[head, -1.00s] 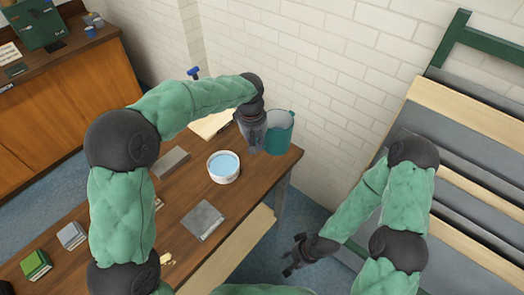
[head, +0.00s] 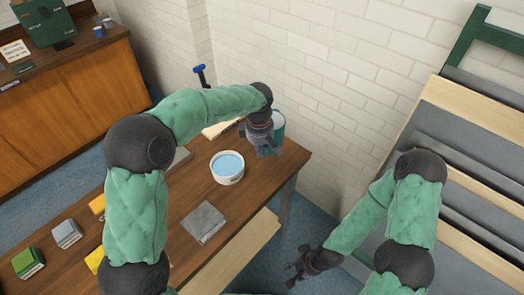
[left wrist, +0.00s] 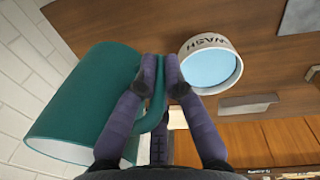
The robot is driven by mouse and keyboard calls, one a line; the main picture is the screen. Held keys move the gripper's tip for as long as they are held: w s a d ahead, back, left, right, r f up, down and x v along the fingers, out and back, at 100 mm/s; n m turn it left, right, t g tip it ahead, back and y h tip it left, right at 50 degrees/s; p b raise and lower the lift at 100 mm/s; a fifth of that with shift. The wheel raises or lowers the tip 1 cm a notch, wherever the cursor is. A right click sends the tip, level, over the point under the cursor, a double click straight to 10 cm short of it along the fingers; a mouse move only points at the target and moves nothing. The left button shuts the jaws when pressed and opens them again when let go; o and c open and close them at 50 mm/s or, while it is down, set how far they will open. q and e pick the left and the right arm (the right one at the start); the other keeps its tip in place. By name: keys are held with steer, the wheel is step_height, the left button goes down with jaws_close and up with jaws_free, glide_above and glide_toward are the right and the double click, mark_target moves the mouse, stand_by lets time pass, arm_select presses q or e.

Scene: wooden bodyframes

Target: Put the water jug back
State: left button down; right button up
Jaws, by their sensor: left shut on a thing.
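The teal water jug (head: 279,122) is at the far right corner of the wooden table, near the brick wall, partly hidden behind my left gripper. It fills the left of the left wrist view (left wrist: 85,105), with its handle (left wrist: 158,100) between the fingers. My left gripper (head: 268,151) is shut on that handle; its fingertips also show in the left wrist view (left wrist: 162,62). I cannot tell whether the jug touches the table. My right gripper (head: 298,272) hangs low beside the table, away from the jug; its finger opening is too small to tell.
A white tub labelled WASH with blue water (head: 227,168) stands on the table (head: 255,190) close to the jug. A grey plate (head: 203,222) and several small coloured blocks lie nearer. A slatted bench (head: 455,150) stands at right. A wooden cabinet (head: 65,85) is at far left.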

mark_target(279, 121)
arm_select(q)
steer(key=w+f, duration=0.4)
steer(key=w, duration=0.1)
steer(key=w+f, duration=0.3)
steer(key=shift+a+b, duration=0.3)
steer(key=shift+b, duration=0.1)
steer(key=shift+w+f, duration=0.25)
steer(key=shift+f, duration=0.05)
steer(key=shift+f+b, duration=0.3)
steer(key=shift+f, duration=1.05)
steer(key=shift+f, duration=0.15)
steer(key=c, duration=1.5)
jaws_free()
steer(key=shift+o, duration=0.8)
steer(key=shift+s, duration=0.1)
steer(key=r, duration=0.4)
steer(key=r+p, duration=0.1)
steer(key=r, duration=0.3)
steer(key=s+r+p, duration=0.1)
steer(key=r, duration=0.3)
steer(key=shift+a, duration=0.15)
